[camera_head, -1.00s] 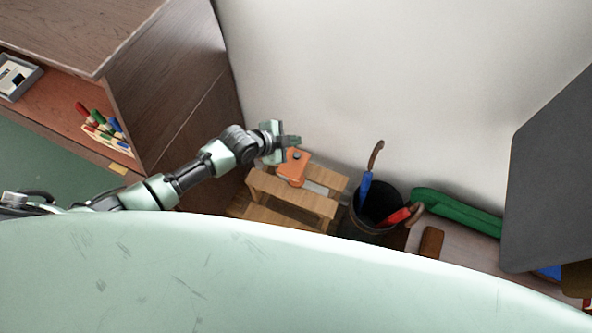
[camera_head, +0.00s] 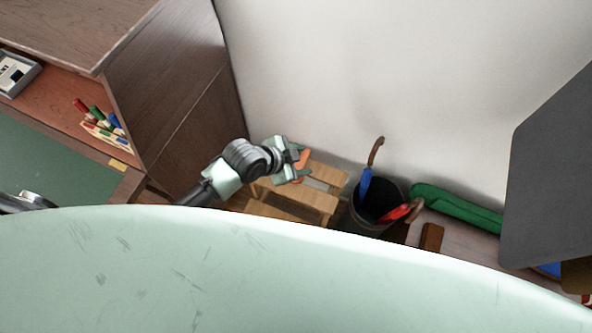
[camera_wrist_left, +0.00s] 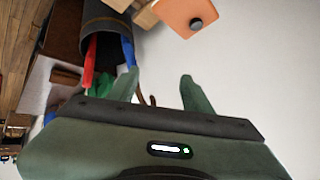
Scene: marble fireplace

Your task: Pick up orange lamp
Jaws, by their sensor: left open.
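The orange lamp (camera_head: 303,158) stands on a small wooden step stool (camera_head: 325,203). In the head view my left gripper hides most of it. The left wrist view shows part of the lamp (camera_wrist_left: 178,14), an orange piece with a dark knob, cut off by the top edge. My left gripper (camera_head: 297,160) is at the lamp in the head view, with its jaws open. In the left wrist view its fingers (camera_wrist_left: 158,80) are apart with nothing between them, and the lamp lies beyond them. My right gripper is not in view.
A dark bin (camera_head: 360,220) with a blue and a red umbrella stands right of the stool. A green rolled item (camera_head: 455,207) lies farther right. A wooden desk (camera_head: 165,105) stands at the left, and a white wall (camera_head: 400,80) is behind the stool.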

